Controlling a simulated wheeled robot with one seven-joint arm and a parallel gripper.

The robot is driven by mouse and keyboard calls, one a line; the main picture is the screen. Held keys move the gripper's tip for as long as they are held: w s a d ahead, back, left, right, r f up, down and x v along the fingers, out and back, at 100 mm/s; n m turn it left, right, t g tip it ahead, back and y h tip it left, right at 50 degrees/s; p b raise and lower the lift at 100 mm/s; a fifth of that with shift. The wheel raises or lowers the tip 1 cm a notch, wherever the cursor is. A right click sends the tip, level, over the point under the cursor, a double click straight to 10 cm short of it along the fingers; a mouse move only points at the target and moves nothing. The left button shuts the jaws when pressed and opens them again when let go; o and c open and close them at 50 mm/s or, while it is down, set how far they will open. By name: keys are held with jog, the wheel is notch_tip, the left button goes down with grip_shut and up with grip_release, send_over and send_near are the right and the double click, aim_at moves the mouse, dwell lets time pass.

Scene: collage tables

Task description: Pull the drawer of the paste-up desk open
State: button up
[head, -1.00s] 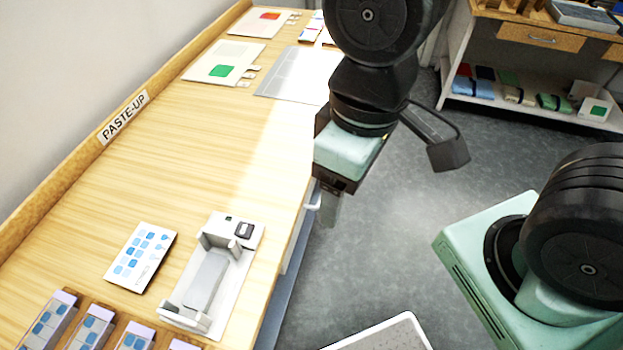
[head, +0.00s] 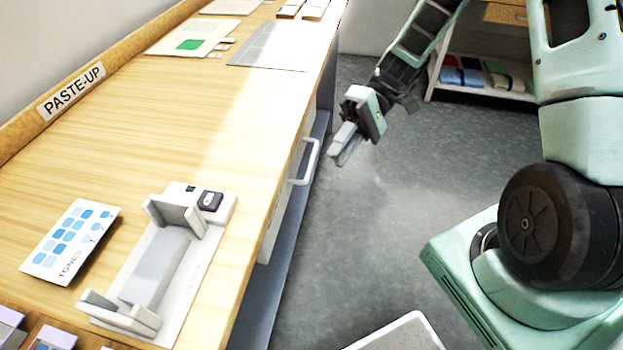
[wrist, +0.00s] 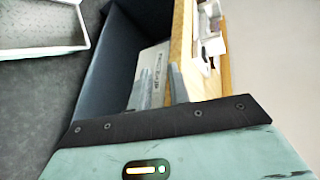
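The paste-up desk (head: 120,150) runs along the left of the head view, with its name on the back ledge. Its drawer (head: 275,222) has a pale front below the right edge of the wooden top and looks shut. A white bar handle (head: 309,160) stands out from that front. My gripper (head: 338,158) is just right of the handle in the picture, apart from it, with nothing between its fingers. In the wrist view the two grey fingers (wrist: 162,92) show a narrow gap and point toward the desk side. The handle cannot be made out there.
A grey and white fixture (head: 165,265) and a blue-patterned card (head: 70,240) lie on the desktop near its front edge. A white-rimmed tray (head: 400,335) is at the bottom of the head view. Clear grey floor (head: 345,235) lies right of the desk. A shelf unit (head: 485,88) stands behind.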

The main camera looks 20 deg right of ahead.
jog(key=w+d+f+m+t+y+b, duration=0.2)
jog(key=w+d+f+t+y+b, duration=0.15)
jog(key=d+f, duration=0.35)
jog(key=m+t+y+b, duration=0.3)
jog(key=t+y+b, duration=0.1)
jog(key=t, duration=0.3)
send_near(312, 160)
jog(key=shift+t, duration=0.25)
jog(key=x, duration=1)
jog(key=shift+s+a+f+b, duration=0.1)
jog(key=shift+f+b, duration=0.2)
jog(key=shift+f, duration=0.05)
grip_shut()
